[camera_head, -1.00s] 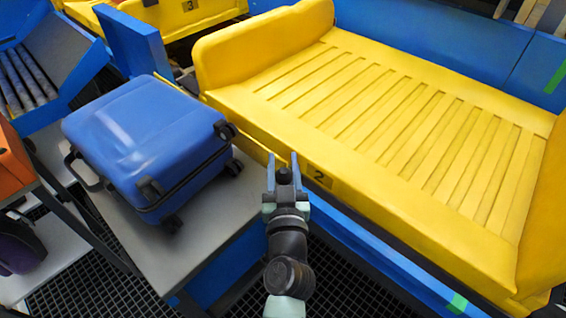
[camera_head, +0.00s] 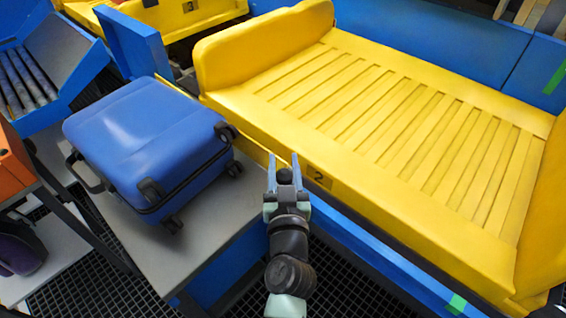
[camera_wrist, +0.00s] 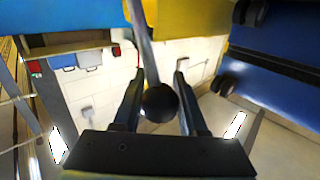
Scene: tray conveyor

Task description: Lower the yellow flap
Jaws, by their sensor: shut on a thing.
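A yellow tray (camera_head: 400,120) with a slatted floor and raised ends lies at the right. In the wrist view my gripper (camera_wrist: 160,85) is shut on a black ball knob (camera_wrist: 160,102) at the end of a grey lever (camera_wrist: 143,50). The lever runs up past yellow and blue surfaces. Its far end is out of view.
A blue suitcase (camera_head: 145,140) lies on a grey table (camera_head: 225,215) just left of my gripper. A blue frame rail (camera_head: 370,250) runs below the tray. A blue chute with rollers (camera_head: 25,85) and an orange case (camera_head: 12,160) are at the far left.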

